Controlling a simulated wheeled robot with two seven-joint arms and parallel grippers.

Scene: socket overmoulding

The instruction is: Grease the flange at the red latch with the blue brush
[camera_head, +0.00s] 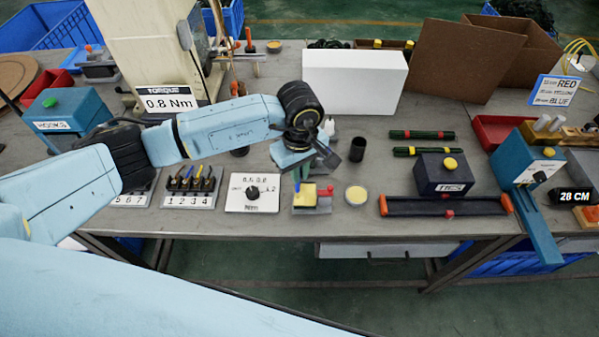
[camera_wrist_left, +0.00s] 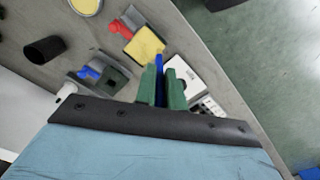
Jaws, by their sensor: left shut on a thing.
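The red latch (camera_head: 326,191) sits on a small grey fixture beside a yellow-topped block (camera_head: 304,196). In the left wrist view the red latch (camera_wrist_left: 119,27) and the yellow block (camera_wrist_left: 146,44) lie just ahead of the fingers. My left gripper (camera_head: 303,175) is above this fixture. Its green fingers (camera_wrist_left: 162,88) are shut on the blue brush (camera_wrist_left: 159,64), of which a narrow blue part shows between them. I cannot tell whether the brush touches the yellow block. A similar grey fixture with a blue latch (camera_wrist_left: 88,72) stands beside it. My right gripper is not in view.
A round yellow-filled tin (camera_head: 356,195) and a black cup (camera_head: 357,149) stand close to the right. The white dial panel (camera_head: 252,193) lies to the left. A dark blue box (camera_head: 441,173) and a rail (camera_head: 446,206) are farther right. A white box (camera_head: 354,82) stands behind.

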